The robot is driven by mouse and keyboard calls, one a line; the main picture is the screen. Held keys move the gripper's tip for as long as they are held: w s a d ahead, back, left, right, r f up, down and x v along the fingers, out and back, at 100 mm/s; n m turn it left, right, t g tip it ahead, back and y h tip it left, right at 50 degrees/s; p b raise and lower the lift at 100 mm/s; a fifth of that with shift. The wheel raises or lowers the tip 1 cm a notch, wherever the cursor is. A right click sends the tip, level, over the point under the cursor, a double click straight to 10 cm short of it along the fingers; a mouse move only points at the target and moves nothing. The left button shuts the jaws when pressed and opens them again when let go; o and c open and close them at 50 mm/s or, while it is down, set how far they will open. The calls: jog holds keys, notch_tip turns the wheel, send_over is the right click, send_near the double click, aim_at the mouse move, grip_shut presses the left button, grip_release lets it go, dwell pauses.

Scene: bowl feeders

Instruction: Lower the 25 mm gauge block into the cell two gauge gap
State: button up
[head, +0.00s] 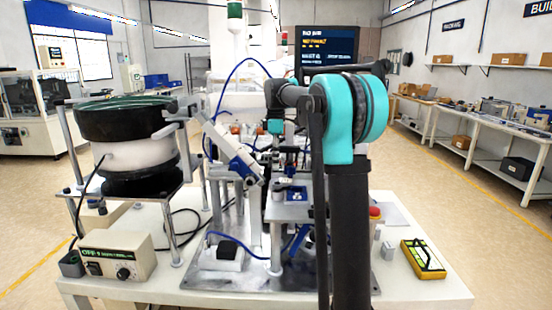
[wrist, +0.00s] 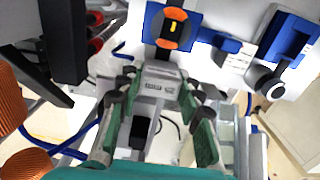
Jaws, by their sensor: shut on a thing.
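In the wrist view my gripper (wrist: 159,82) has its two green-padded fingers closed on a small grey block with dark marking, the gauge block (wrist: 158,88). The block sits between the fingertips; its marking is too small to read surely. A blue fixture with an orange round part (wrist: 173,28) lies just beyond the fingertips. In the head view my gripper is small and partly hidden among the fixtures at the middle of the machine. I cannot make out the cell two gauge gap surely, or whether the block touches anything.
A bowl feeder (head: 125,150) stands at left, with a controller box (head: 118,262) below. A red button (head: 375,212), small grey blocks (head: 388,251) and a yellow case (head: 423,259) are at right. Another blue fixture (wrist: 290,35) is at the wrist view's upper right. The table's front right is clear.

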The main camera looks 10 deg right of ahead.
jog(key=shift+f, duration=0.6)
jog(key=o, duration=1.3)
jog(key=shift+o, duration=0.2)
jog(key=shift+r, duration=0.1)
